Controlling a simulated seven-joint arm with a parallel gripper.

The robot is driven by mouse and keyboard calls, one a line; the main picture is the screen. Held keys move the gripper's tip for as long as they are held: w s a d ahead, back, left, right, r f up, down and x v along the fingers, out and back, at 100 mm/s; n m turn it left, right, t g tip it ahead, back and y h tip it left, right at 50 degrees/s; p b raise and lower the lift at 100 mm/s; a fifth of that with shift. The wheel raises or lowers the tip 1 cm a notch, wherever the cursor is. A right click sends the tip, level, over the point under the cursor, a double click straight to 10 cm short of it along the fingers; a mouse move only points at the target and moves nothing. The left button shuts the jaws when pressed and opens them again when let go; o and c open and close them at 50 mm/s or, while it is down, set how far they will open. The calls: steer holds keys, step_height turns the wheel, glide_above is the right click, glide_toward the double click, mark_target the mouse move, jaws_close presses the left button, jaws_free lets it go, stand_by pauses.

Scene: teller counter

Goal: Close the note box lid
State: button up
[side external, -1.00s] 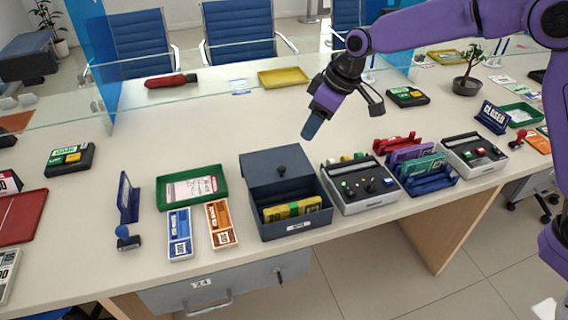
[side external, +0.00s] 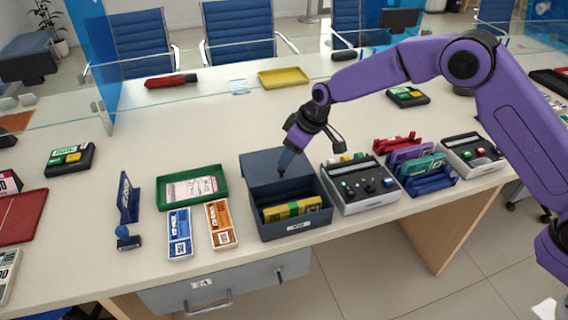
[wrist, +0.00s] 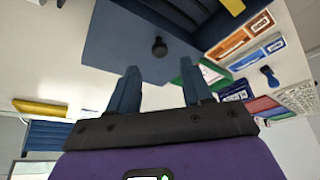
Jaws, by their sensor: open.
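The note box (side external: 298,222) is a dark blue-grey box near the front edge of the counter, holding a yellow and green bundle (side external: 292,208). Its lid (side external: 262,168) is raised and leans back, with a dark knob on its face. In the wrist view the lid (wrist: 120,50) and its knob (wrist: 159,47) lie ahead of the fingers. My gripper (side external: 283,166) is just above the lid's right part, close to the knob. In the wrist view my gripper (wrist: 160,85) has two blue fingers apart with nothing between them. In the side view the knob is largely hidden by the fingertips.
A grey device with buttons (side external: 362,190) stands close to the right of the box. A green tray (side external: 222,199) and two banknote-strap trays (side external: 220,226) lie to the left. A glass partition and a yellow tray (side external: 283,77) are behind.

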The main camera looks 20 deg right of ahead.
steer(key=shift+x, duration=2.65)
steer(key=shift+s, duration=0.1)
jaws_close()
